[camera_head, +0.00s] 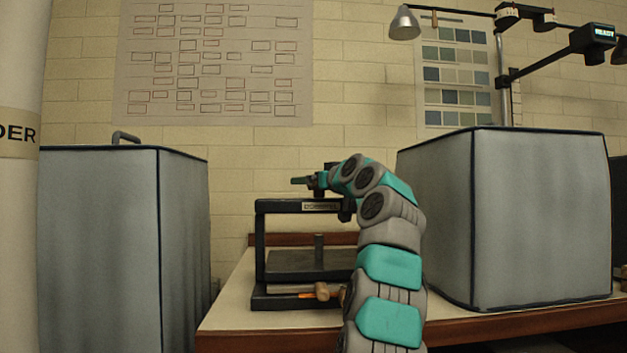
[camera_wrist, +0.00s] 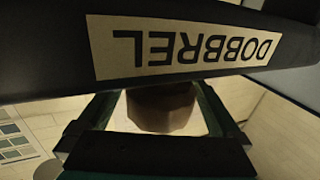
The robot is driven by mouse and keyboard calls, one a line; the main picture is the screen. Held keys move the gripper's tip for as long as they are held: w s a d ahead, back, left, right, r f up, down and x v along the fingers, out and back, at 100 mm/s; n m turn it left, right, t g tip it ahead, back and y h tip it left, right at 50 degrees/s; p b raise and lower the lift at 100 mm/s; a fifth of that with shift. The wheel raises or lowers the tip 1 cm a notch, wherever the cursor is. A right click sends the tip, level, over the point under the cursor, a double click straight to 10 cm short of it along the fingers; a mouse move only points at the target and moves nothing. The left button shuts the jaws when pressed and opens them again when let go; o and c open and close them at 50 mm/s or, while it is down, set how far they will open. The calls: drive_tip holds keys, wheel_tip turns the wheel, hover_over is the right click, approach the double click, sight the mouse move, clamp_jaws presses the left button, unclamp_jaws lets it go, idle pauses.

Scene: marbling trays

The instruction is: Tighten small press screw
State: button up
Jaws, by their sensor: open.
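The small press (camera_head: 260,240) is a dark frame on the bench with a labelled top bar, a plate inside and a short upright post (camera_head: 319,246). My gripper (camera_head: 308,181) is at the top bar, pointing left. In the wrist view, the bar's label reads DOBBREL (camera_wrist: 190,48) upside down. My open gripper (camera_wrist: 158,97) has a finger on each side of a brown, blunt-ended round piece (camera_wrist: 160,107). I cannot tell whether this is the press screw's knob, or whether the fingers touch it. The screw is not clearly visible in the head view.
A brown mallet-like tool (camera_head: 322,291) with an orange handle lies at the press base. Grey covered boxes stand left (camera_head: 100,250) and right (camera_head: 540,220). A lamp (camera_head: 404,23) hangs above. The bench (camera_head: 225,310) is clear left of the press.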

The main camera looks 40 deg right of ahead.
drive_tip(key=c, duration=1.3)
drive_tip(key=shift+s+r+h, duration=0.1)
drive_tip(key=shift+h, duration=0.2)
drive_tip(key=shift+d+m+g+h+b, duration=0.25)
drive_tip(key=shift+m+g+h+b, duration=0.25)
drive_tip(key=shift+m+h, duration=0.8)
drive_tip(key=shift+s+h, duration=0.1)
drive_tip(key=shift+h, duration=0.6)
drive_tip(key=m+g+h, duration=0.1)
drive_tip(key=m+h, duration=0.1)
drive_tip(key=shift+s+d+g+h+p, duration=0.1)
drive_tip(key=shift+d+g+h+p, duration=0.2)
drive_tip(key=shift+d+g+p, duration=0.1)
drive_tip(key=shift+s+d+m+g+h+b, duration=0.1)
drive_tip(key=shift+m+g+h+b, duration=0.2)
drive_tip(key=shift+m+g+h, duration=0.5)
drive_tip(key=shift+m+g+h, duration=0.3)
drive_tip(key=shift+m+h, duration=0.2)
drive_tip(key=shift+h, duration=0.1)
